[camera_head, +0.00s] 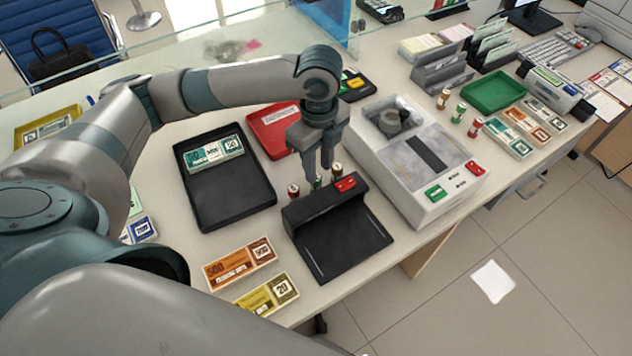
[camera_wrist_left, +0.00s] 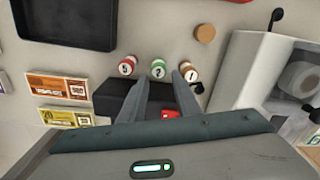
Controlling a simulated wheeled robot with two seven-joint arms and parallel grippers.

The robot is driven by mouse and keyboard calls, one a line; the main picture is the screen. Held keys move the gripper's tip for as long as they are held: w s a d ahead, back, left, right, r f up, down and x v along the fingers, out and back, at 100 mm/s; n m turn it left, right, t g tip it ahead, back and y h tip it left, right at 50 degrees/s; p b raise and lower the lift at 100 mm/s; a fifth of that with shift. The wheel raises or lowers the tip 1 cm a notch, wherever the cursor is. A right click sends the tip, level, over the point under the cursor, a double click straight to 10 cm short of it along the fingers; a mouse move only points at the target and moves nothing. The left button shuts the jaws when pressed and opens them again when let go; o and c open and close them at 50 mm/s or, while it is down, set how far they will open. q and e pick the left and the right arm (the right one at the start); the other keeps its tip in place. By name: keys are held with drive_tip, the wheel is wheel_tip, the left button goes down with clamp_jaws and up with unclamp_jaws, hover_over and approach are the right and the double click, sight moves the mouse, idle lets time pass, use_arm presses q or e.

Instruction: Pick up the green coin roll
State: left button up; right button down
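A green coin roll (camera_head: 317,183) stands upright behind a black counter device (camera_head: 343,240), partly hidden by my left gripper in the head view. My left gripper (camera_head: 319,172) points down over the rolls. In the left wrist view its two fingers (camera_wrist_left: 161,78) are apart with nothing clearly held. Whether they touch the roll I cannot tell. Another green roll (camera_head: 459,113) stands far right among other rolls. My right gripper is not in view.
A red-rimmed roll (camera_head: 293,191) and another roll (camera_head: 337,170) stand close on either side. A grey counting machine (camera_head: 420,160) is to the right, a red box (camera_head: 272,130) behind, a black tray (camera_head: 240,210) to the left. Banknote bundles (camera_head: 240,262) lie in front.

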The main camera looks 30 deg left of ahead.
sight(316, 184)
use_arm(q)
wheel_tip(316, 184, down, 2)
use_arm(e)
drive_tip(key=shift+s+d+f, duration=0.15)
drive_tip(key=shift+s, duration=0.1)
